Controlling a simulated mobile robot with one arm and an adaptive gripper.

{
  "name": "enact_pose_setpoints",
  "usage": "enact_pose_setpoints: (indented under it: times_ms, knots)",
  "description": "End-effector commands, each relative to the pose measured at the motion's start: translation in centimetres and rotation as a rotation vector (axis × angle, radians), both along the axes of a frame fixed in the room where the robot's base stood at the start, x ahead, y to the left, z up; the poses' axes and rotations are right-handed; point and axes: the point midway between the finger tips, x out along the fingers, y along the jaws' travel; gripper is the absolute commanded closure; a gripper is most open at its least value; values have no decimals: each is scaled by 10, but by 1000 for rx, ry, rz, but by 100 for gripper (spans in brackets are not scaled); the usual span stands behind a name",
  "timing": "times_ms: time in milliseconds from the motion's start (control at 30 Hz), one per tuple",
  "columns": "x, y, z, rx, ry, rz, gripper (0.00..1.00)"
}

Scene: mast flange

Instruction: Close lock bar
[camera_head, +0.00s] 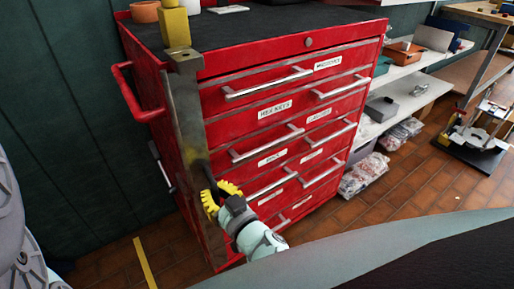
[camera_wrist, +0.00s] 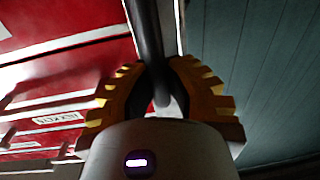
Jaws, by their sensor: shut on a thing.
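A red tool cabinet (camera_head: 290,60) with several labelled drawers fills the middle of the head view. The lock bar (camera_head: 187,115) is a long grey metal strip running down its front left corner, its bent top end level with the cabinet top. A dark handle (camera_head: 208,172) stands out from its lower part. My gripper (camera_head: 219,193), with yellow ridged fingers, is shut on this handle. In the wrist view the dark handle (camera_wrist: 149,40) runs down between the gripper's fingers (camera_wrist: 157,78). The fingers hide part of the handle. I cannot tell whether the bar lies flush against the drawers.
A red side handle (camera_head: 130,95) sticks out at the cabinet's left. Shelves (camera_head: 410,75) with bins stand to the right. Tiled floor (camera_head: 400,205) is clear in front right.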

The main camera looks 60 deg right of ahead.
Motion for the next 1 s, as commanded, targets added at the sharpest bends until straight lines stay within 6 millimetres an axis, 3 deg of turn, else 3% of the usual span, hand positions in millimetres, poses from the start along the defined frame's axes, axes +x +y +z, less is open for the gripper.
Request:
enact_pose_setpoints:
  times_ms: [333, 867, 900, 1000]
  knots:
    - [0, -1, -2, 1, 5, 117, 100]
    - [-1, -1, -2, 2, 6, 133, 100]
    - [-1, -1, -2, 2, 6, 133, 85]
    - [-1, -1, -2, 2, 5, 133, 75]
